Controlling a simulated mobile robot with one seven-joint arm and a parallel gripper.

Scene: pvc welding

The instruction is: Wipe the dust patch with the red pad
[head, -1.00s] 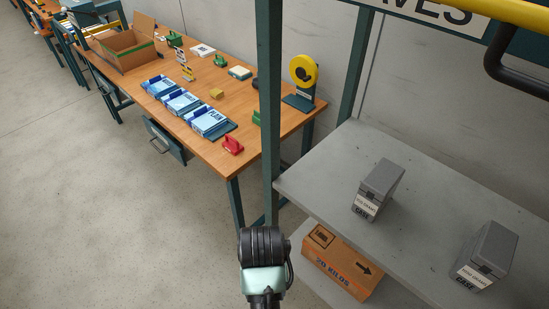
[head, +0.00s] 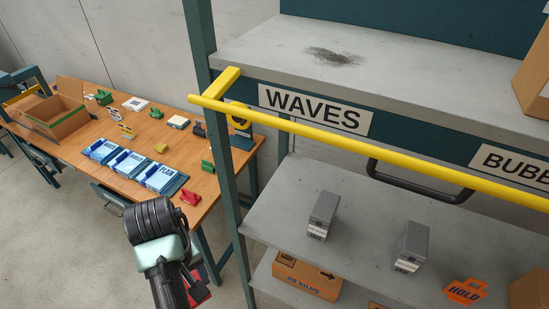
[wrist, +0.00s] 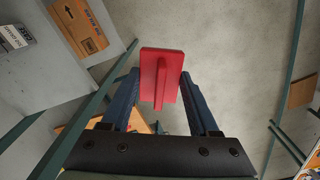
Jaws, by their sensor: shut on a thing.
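A dark dust patch (head: 333,57) lies on the grey upper shelf (head: 430,85), above the WAVES label. My gripper (wrist: 160,92) is shut on a red pad (wrist: 175,62), which has a raised ridge between the two blue fingers. In the head view the held red pad (head: 198,290) shows only partly at the bottom, behind my wrist. It is in front of the shelving, low and to the left of the dust patch, well apart from it. A second red pad-like thing (head: 190,198) lies on the wooden table.
A yellow rail (head: 340,142) runs along the front of the upper shelf, and a green post (head: 222,130) stands at its left. A cardboard box (head: 537,80) stands at that shelf's right end. Grey cases (head: 322,213) stand on the lower shelf. The wooden table (head: 205,190) holds blue trays.

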